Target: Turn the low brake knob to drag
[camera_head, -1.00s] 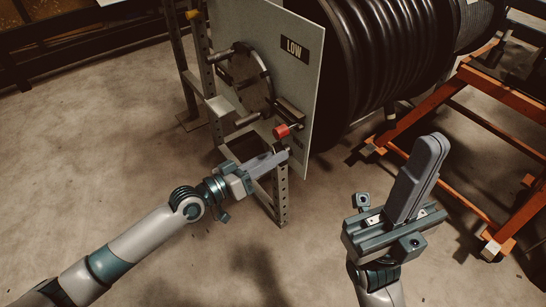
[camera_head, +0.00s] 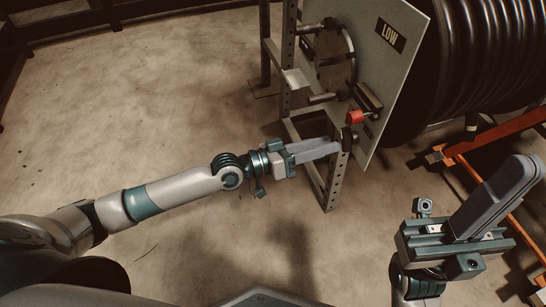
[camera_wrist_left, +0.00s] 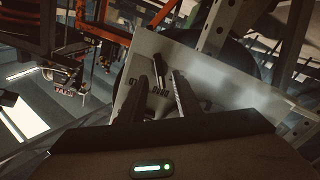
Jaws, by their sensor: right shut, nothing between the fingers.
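The grey panel (camera_head: 408,75) marked LOW stands on a frame before a large black hose reel. A small dark knob (camera_head: 349,136) sits low on its face, below a red-tipped handle (camera_head: 355,117). My left gripper (camera_head: 338,147) points at the panel with its tips close to the dark knob; contact cannot be told. In the left wrist view its two fingers (camera_wrist_left: 161,82) stand apart, with a dark lever-like part (camera_wrist_left: 158,66) and small lettering on the panel between or beyond them. My right gripper (camera_head: 527,170) is shut and empty at the right.
A round flange with pegs (camera_head: 334,60) sits on the panel above the knob. The perforated metal frame (camera_head: 331,187) stands under the panel. The black ribbed reel (camera_head: 480,60) and an orange stand (camera_head: 500,130) are at the right.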

